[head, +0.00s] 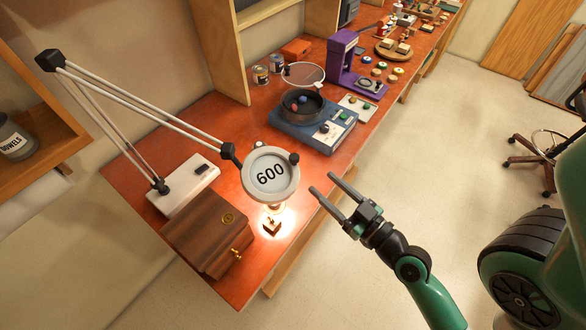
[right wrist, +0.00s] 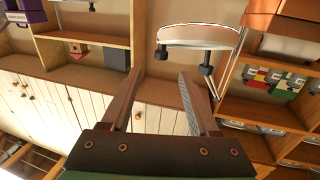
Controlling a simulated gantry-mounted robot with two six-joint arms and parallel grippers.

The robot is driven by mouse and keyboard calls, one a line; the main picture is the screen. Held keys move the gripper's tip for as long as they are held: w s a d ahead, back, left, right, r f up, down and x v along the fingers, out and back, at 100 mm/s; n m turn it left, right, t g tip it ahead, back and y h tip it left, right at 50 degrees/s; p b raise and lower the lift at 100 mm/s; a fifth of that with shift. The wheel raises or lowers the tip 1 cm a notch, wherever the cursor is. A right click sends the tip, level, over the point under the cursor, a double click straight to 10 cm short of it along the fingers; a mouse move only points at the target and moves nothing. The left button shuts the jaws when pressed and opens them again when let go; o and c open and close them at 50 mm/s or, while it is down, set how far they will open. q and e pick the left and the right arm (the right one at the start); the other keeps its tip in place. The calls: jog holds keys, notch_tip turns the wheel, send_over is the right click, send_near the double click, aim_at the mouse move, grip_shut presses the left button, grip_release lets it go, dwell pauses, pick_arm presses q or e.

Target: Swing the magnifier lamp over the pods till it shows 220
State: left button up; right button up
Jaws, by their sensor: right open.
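The magnifier lamp's round grey head (head: 271,175) reads 600 and hangs on long white arms from a white base (head: 183,190) at the left. A dark bowl on a blue machine (head: 310,131) holds small red and blue round items, perhaps the pods. My right gripper (head: 323,183) is open and empty, its fingertips just right of the lamp head, apart from it; it also shows in the right wrist view (right wrist: 158,74). My left gripper is out of view.
A brown wooden box (head: 207,235) stands at the near table corner. A purple machine (head: 344,62) is farther back. The floor (head: 430,150) right of the red-brown table is open.

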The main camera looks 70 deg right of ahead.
aim_at(297, 161)
jog(key=p+x, duration=0.3)
jog(key=x, duration=0.2)
jog(key=p+x, duration=0.3)
jog(key=x, duration=0.2)
jog(key=shift+w+r, duration=0.2)
jog(key=shift+w, duration=0.2)
jog(key=shift+w+d+f, duration=0.1)
jog(key=shift+w+d, duration=0.15)
jog(key=shift+w, duration=0.15)
grip_shut()
dwell(0.5)
